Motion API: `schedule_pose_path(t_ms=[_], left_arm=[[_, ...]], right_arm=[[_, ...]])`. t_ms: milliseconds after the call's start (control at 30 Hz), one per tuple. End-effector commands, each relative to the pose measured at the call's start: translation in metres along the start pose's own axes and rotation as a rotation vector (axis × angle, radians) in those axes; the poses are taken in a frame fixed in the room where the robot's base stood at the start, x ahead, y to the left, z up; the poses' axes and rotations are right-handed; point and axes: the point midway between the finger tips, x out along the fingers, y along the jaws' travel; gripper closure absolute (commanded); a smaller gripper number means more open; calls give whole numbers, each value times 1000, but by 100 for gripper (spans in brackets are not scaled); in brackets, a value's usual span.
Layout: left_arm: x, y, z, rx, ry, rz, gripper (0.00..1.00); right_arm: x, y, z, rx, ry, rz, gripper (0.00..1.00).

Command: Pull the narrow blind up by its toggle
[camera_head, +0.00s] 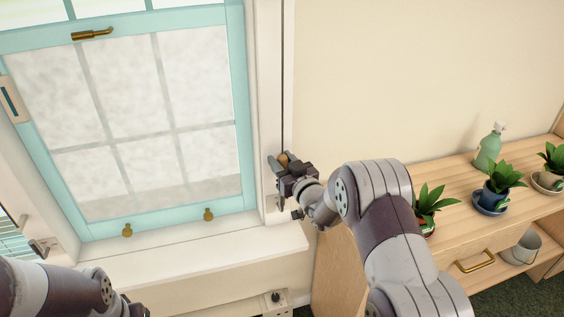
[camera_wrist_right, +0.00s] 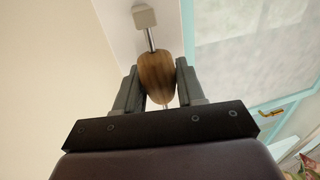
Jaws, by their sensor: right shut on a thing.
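The wooden toggle (camera_wrist_right: 157,78) sits between the fingers of my right gripper (camera_wrist_right: 158,90) in the right wrist view, and the gripper is shut on it. In the head view, the toggle (camera_head: 283,160) shows as a small brown shape at my right gripper (camera_head: 284,169), beside the window's right frame. A thin dark cord (camera_head: 283,80) runs straight up from it along the wall. The narrow blind itself cannot be made out for certain; slats (camera_head: 14,240) show at the far left edge. My left arm enters at the lower left, and its gripper is out of view.
A turquoise window (camera_head: 240,110) with brass fittings fills the left, above a white sill (camera_head: 190,245). At right, a wooden cabinet (camera_head: 465,205) bears a green bottle (camera_head: 489,148) and several potted plants, close to my right arm.

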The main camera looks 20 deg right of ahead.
Motion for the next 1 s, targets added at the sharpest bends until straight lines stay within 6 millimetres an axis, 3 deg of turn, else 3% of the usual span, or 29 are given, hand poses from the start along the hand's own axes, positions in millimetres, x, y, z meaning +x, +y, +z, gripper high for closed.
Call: schedule_pose_path(t_ms=[67, 100, 167, 433, 567, 1000], left_arm=[[0, 0, 0, 0, 0, 0, 57], [0, 0, 0, 0, 0, 0, 57], [0, 0, 0, 0, 0, 0, 57], [0, 0, 0, 0, 0, 0, 57], [1, 0, 0, 0, 0, 0, 57], [5, 0, 1, 0, 0, 0, 57]], right_arm=[[-2, -1, 8, 4, -19, -1, 100], [-2, -1, 9, 4, -20, -1, 58], [-2, -1, 8, 4, -19, -1, 41], [-2, 0, 5, 2, -11, 0, 41], [-12, 0, 4, 2, -9, 1, 41], [-114, 0, 4, 3, -12, 2, 41]])
